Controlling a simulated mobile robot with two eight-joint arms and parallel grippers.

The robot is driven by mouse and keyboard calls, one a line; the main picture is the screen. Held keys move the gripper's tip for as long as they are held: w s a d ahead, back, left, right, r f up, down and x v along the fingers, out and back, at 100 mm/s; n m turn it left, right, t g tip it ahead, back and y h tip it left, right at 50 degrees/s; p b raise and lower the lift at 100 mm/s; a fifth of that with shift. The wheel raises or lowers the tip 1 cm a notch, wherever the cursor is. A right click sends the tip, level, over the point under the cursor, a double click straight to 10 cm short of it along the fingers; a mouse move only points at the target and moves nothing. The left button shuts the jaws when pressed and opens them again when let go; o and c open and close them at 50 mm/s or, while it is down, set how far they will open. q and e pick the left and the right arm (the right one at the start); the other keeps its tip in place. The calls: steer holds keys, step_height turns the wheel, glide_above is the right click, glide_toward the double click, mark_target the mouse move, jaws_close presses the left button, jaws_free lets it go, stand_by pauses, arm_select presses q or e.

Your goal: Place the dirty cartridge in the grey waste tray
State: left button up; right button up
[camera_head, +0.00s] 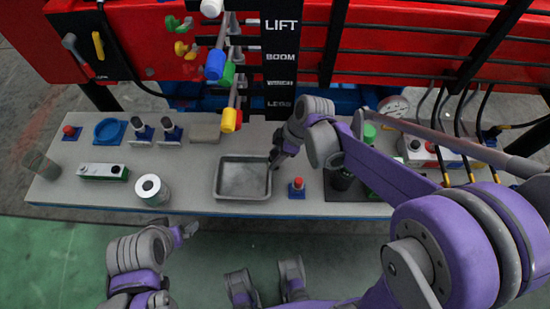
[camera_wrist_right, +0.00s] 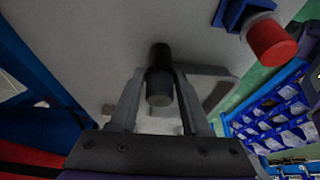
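The grey waste tray (camera_head: 217,184) is a shallow rectangular tray in the middle of the bench, and looks empty where I can see inside. My right gripper (camera_head: 273,160) is at its right rim, pointing down; in the right wrist view its fingers (camera_wrist_right: 160,90) close around a dark cylinder with a grey end, which looks like the dirty cartridge (camera_wrist_right: 159,97). Part of the tray (camera_wrist_right: 222,92) shows behind the fingers there. In the head view the cartridge is too small to tell apart from the gripper. My left gripper (camera_head: 187,230) is in front of the bench, its fingers unclear.
A red-topped button on a blue base (camera_head: 297,188) stands just right of the tray. A white-topped canister (camera_head: 152,189) and a green-white box (camera_head: 103,171) stand left. A grey block (camera_head: 205,132) lies behind. Coloured levers (camera_head: 231,120) hang above the tray's back.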

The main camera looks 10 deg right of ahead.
jaws_close()
steer(key=shift+r, duration=0.1)
